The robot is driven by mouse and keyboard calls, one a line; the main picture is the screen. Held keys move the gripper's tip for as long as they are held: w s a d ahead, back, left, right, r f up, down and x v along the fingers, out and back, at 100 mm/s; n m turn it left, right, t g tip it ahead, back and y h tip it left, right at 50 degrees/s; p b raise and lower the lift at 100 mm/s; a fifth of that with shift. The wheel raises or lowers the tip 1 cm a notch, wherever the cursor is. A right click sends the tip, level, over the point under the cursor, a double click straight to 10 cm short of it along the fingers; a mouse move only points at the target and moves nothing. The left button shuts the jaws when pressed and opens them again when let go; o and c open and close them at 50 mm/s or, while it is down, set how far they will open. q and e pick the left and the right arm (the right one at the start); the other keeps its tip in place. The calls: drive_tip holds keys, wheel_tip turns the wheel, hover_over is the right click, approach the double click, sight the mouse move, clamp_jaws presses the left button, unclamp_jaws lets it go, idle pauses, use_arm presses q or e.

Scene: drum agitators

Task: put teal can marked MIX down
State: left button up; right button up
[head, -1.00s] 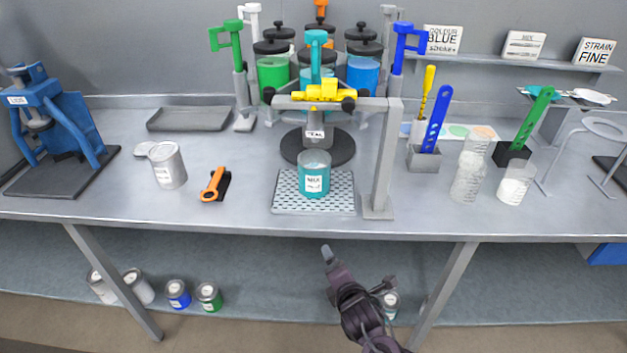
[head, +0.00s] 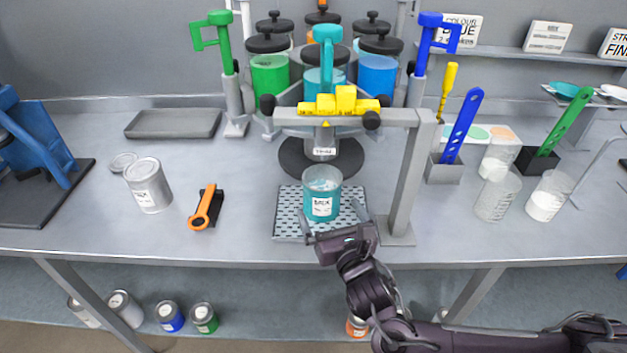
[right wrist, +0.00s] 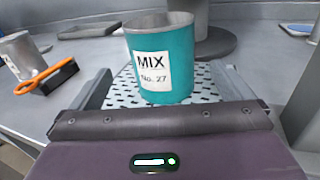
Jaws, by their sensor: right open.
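The teal can marked MIX (head: 322,194) stands upright on the perforated drip tray (head: 290,222) under the grey frame with the yellow bar. It also shows in the right wrist view (right wrist: 160,62), its label reading MIX No. 27 and its top open. My right gripper (head: 334,218) is at the front edge of the tray, open, with its fingers reaching toward the two sides of the can. In the right wrist view the fingers (right wrist: 165,88) lie apart to the left and right of the can, with gaps visible. My left gripper is not in view.
The grey post (head: 408,180) of the frame stands close to the right of my right gripper. An orange-handled tool (head: 206,207) and a grey can (head: 148,185) stand to the left. Clear beakers (head: 497,195) stand to the right. The bench front left of the tray is clear.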

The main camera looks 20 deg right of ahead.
sight(317, 175)
drive_tip(key=shift+w+d+r, duration=0.1)
drive_tip(key=shift+w+r, duration=0.05)
drive_tip(key=shift+w, duration=0.3)
drive_tip(key=shift+w+r+p, duration=0.35)
drive_tip(key=shift+w+r, duration=0.05)
drive_tip(key=shift+w, duration=0.4)
drive_tip(key=w+p, duration=0.1)
drive_tip(key=w, duration=0.3)
drive_tip(key=shift+w+f, duration=0.1)
drive_tip(key=shift+w, duration=0.45)
drive_tip(key=c, duration=1.1)
drive_tip(key=shift+c, duration=1.4)
drive_tip(key=shift+r, duration=0.25)
